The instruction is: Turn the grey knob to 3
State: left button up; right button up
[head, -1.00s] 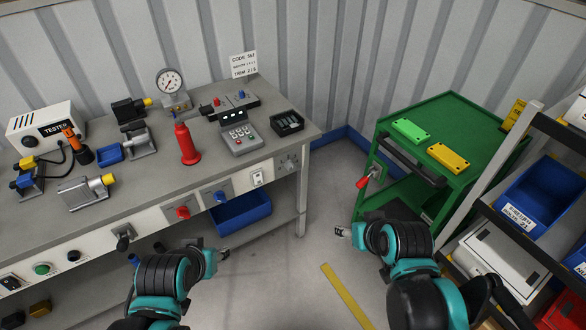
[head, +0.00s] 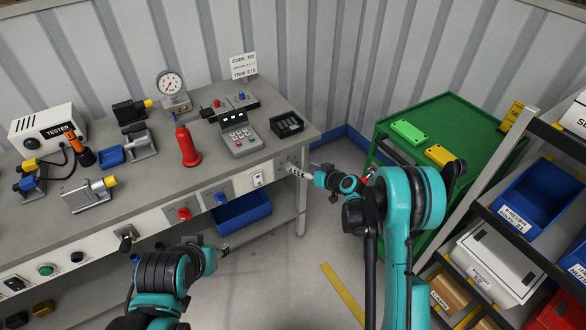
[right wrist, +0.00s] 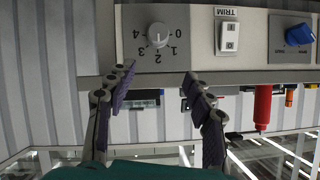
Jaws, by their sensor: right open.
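The grey knob (right wrist: 158,34) shows in the right wrist view on a grey dial plate marked 0 to 4, which appears upside down there. I cannot clearly tell which number it points to. In the head view its plate (head: 283,161) is at the right end of the bench's front panel, with the knob not clear behind my gripper. My right gripper (head: 299,172) is just in front of the plate. In the right wrist view its open fingers (right wrist: 160,82) are spread and empty, with the knob lying beyond and between the tips. My left gripper (head: 222,250) is low before the bench; its jaws are too small to read.
A white TRIM switch (right wrist: 228,36) sits beside the dial, then a blue knob (right wrist: 298,35). A red knob (head: 183,213) is farther left. A blue bin (head: 243,213) stands on the shelf below. A green cart (head: 470,125) stands right of my right arm.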

send_near(290, 167)
notch_tip(290, 167, down, 2)
jog(key=w, duration=0.1)
jog(key=b+x, duration=0.2)
jog(key=x, duration=0.6)
jog(key=shift+w+t+y, duration=0.2)
jog(key=shift+t+y, duration=0.1)
jog(key=shift+d+r, duration=0.1)
jog(key=c, duration=1.2)
